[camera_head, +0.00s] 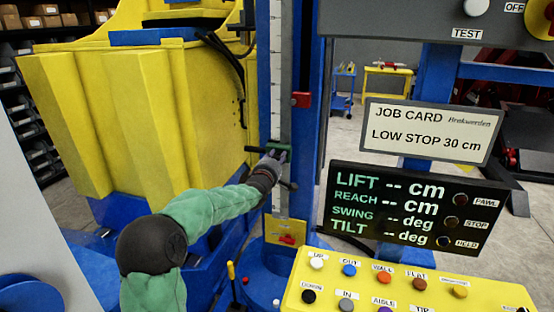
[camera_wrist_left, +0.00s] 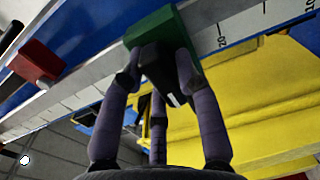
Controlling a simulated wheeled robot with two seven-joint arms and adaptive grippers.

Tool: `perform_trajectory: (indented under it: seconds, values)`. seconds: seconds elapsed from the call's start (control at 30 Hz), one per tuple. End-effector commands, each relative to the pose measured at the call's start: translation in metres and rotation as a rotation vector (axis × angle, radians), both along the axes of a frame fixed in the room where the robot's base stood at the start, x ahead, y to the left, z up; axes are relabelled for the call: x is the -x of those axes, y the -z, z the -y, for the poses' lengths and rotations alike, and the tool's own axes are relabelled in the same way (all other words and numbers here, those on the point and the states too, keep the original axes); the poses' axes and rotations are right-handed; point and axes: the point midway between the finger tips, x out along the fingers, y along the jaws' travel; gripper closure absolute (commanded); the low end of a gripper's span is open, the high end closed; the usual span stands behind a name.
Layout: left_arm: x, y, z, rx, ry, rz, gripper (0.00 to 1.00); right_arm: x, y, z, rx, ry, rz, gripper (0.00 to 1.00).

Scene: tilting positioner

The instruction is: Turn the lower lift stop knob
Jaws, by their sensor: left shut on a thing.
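A green stop block (camera_head: 281,147) sits on the scale of the blue upright column in the head view. In the left wrist view the green block (camera_wrist_left: 185,27) shows with a black knob (camera_wrist_left: 154,62) on its front. My left gripper (camera_head: 271,165) is at the block, its fingers shut around the black knob; it also fills the left wrist view (camera_wrist_left: 158,80). The fingers hide part of the knob. A red stop block (camera_head: 301,99) sits higher on the column, apart from my gripper. The job card (camera_head: 428,130) reads LOW STOP 30 cm. My right gripper is not seen.
The display (camera_head: 415,207) shows dashes for lift, reach, swing and tilt. A yellow button panel (camera_head: 470,302) stands at the lower right. A large yellow structure (camera_head: 130,120) stands left of the column, close to my left arm.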

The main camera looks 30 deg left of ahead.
Motion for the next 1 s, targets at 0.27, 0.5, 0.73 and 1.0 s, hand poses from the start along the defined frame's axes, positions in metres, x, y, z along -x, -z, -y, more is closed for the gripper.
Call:
perform_trajectory:
  seconds: [0.27,0.5,0.73,1.0]
  values:
    - [0.000,0.000,0.000,-0.141,-0.001,-0.030,1.00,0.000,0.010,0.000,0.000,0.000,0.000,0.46]
    - [0.000,0.000,0.001,-0.350,-0.001,-0.079,1.00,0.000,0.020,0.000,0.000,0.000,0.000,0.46]
    - [0.000,0.000,0.002,-0.564,-0.002,-0.130,1.00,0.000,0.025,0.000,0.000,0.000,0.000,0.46]
    - [-0.001,0.000,0.003,-0.813,-0.002,-0.191,1.00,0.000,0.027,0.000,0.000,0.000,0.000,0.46]
